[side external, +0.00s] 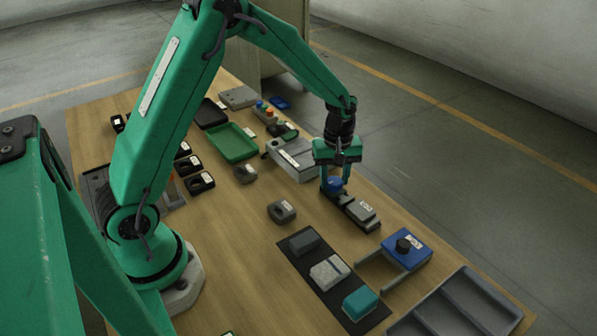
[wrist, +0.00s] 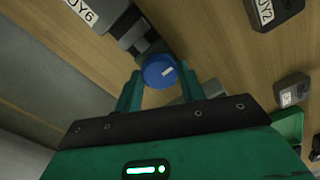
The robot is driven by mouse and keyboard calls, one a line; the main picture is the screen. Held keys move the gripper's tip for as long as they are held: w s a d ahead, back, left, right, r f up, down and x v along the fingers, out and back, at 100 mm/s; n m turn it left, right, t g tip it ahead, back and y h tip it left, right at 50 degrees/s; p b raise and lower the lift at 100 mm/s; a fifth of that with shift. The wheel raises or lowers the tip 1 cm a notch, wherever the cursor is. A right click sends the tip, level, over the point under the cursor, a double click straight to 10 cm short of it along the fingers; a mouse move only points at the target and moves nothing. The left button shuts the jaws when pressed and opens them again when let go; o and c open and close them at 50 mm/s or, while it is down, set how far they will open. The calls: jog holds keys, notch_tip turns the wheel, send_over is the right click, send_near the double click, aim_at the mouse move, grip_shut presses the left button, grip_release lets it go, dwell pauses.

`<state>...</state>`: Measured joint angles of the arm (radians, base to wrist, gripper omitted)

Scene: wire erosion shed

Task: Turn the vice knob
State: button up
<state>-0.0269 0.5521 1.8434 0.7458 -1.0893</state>
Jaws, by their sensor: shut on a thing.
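The blue round vice knob (wrist: 158,72) has a short white pointer mark and sits between my fingertips. It also shows in the side external view (side external: 333,185), partly covered by my fingers. My gripper (side external: 335,187) points down over it and is shut on it, one finger on each side.
A blue box with a black knob (side external: 415,257) stands nearer the front right. A grey divided tray (side external: 462,305) lies by the bench's edge. A dark mat (side external: 325,293) holds several blocks. A grey labelled machine (side external: 297,160) stands behind my gripper. Bare wood lies left of the vice.

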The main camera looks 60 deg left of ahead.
aim_at(334, 180)
jog(key=o, duration=1)
jog(key=shift+c, duration=0.2)
jog(key=shift+r, duration=0.15)
notch_tip(334, 180, up, 7)
jog(key=shift+r, duration=0.3)
